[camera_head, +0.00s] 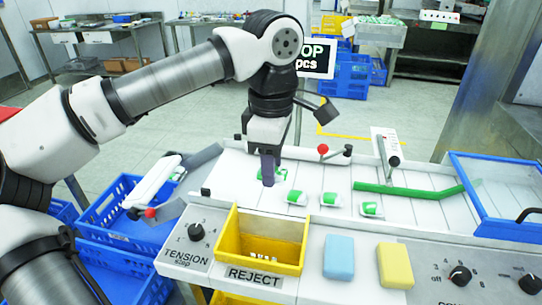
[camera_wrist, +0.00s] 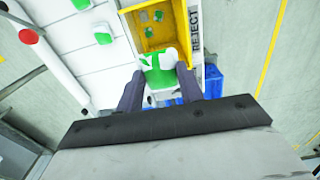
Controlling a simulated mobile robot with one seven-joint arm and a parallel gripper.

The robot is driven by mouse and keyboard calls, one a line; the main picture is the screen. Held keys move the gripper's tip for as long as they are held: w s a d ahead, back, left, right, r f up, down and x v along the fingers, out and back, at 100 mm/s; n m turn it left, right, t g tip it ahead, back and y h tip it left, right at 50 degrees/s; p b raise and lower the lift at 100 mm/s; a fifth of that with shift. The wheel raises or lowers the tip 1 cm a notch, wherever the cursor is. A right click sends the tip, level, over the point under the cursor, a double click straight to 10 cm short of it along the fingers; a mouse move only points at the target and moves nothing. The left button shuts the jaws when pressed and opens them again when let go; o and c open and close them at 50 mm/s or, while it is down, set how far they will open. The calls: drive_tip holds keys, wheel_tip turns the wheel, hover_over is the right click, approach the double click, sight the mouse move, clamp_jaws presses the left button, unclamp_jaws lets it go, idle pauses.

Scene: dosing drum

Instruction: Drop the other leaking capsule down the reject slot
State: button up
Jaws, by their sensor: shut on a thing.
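My gripper (camera_head: 268,172) is shut on a green and white capsule (camera_wrist: 160,74), just above the white slatted deck in the head view. In the wrist view my gripper (camera_wrist: 160,88) has a finger on each side of it. Part of the held capsule also shows in the head view (camera_head: 281,174). The yellow reject bin (camera_head: 290,250), labelled REJECT, is in front of my gripper in the head view; it also shows in the wrist view (camera_wrist: 181,36), beyond the fingertips. Several small pieces lie inside it. I cannot make out a leak on the held capsule.
More green and white capsules (camera_head: 296,198) (camera_head: 330,199) (camera_head: 371,209) lie on the deck to the right. A green bar (camera_head: 405,188) stands behind them. A blue block (camera_head: 339,258) and a yellow block (camera_head: 394,266) sit right of the bin.

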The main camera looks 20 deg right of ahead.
wheel_tip(320, 180, down, 5)
drive_tip(key=b, duration=0.3)
drive_tip(key=shift+f+b, duration=0.15)
drive_tip(key=shift+b, duration=0.15)
drive_tip(key=o, duration=1)
wheel_tip(320, 180, up, 14)
drive_tip(key=shift+f, duration=0.1)
